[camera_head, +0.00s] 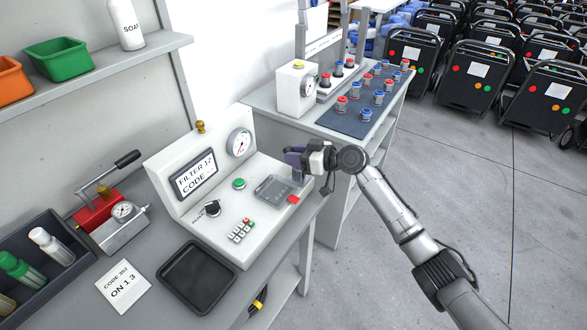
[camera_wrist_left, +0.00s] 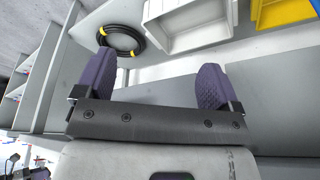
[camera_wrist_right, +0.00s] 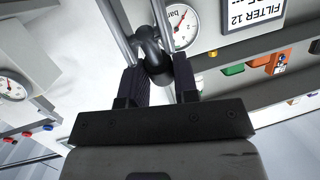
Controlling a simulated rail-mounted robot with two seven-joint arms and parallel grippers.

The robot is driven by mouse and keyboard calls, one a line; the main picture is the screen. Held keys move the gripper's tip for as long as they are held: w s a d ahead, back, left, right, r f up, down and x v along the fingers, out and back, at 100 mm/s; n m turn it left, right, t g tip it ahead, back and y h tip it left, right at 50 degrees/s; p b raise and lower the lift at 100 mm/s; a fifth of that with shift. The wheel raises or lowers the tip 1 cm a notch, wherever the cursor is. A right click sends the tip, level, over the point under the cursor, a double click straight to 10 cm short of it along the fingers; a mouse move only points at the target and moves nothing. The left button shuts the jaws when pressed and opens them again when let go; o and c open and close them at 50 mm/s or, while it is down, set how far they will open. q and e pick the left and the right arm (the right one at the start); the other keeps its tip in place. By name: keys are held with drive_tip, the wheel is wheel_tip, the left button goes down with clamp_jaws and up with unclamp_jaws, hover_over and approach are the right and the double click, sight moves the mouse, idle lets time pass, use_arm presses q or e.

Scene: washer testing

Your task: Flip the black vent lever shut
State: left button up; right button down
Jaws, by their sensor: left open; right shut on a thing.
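The white test unit (camera_head: 205,215) stands on the grey bench, with a display, gauge, green button and black knob (camera_head: 212,208). My right gripper (camera_head: 296,157) is at the unit's right rear side, above the clear-covered recess (camera_head: 274,189). In the right wrist view it is shut on a black rounded piece (camera_wrist_right: 152,55) beside thin metal rods. This may be the vent lever; its shape and position are partly hidden by the fingers. My left gripper (camera_wrist_left: 153,78) is open and empty in its wrist view, and is outside the head view.
A red hand pump (camera_head: 98,208) with a black-handled lever, a black tray (camera_head: 197,275) and a code card (camera_head: 122,286) lie on the bench. A second table (camera_head: 352,138) holds several red and blue fittings.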

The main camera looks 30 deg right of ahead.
drive_tip(key=shift+s+d+f+t+y+b, duration=0.15)
drive_tip(key=shift+t+y+b, duration=0.2)
drive_tip(key=shift+b, duration=0.85)
drive_tip(key=shift+s+r+t+y+b, duration=0.15)
drive_tip(key=shift+t+b, duration=0.3)
drive_tip(key=shift+b, duration=0.75)
drive_tip(key=shift+s+d+f+t+y+b, duration=0.15)
drive_tip(key=shift+t+b, duration=0.25)
drive_tip(key=shift+b, duration=0.8)
drive_tip(key=shift+s+r+n+y+b, duration=0.1)
drive_tip(key=shift+r+n+y+b, duration=0.2)
drive_tip(key=shift+b, duration=0.35)
drive_tip(key=c, duration=0.9)
unclamp_jaws()
drive_tip(key=shift+o, duration=0.2)
drive_tip(key=shift+s+d, duration=0.1)
drive_tip(key=shift+d, duration=0.05)
drive_tip(key=shift+s+d, duration=0.2)
drive_tip(key=shift+s, duration=0.05)
drive_tip(key=p+v, duration=0.2)
drive_tip(key=v, duration=1.1)
drive_tip(key=shift+f, duration=0.15)
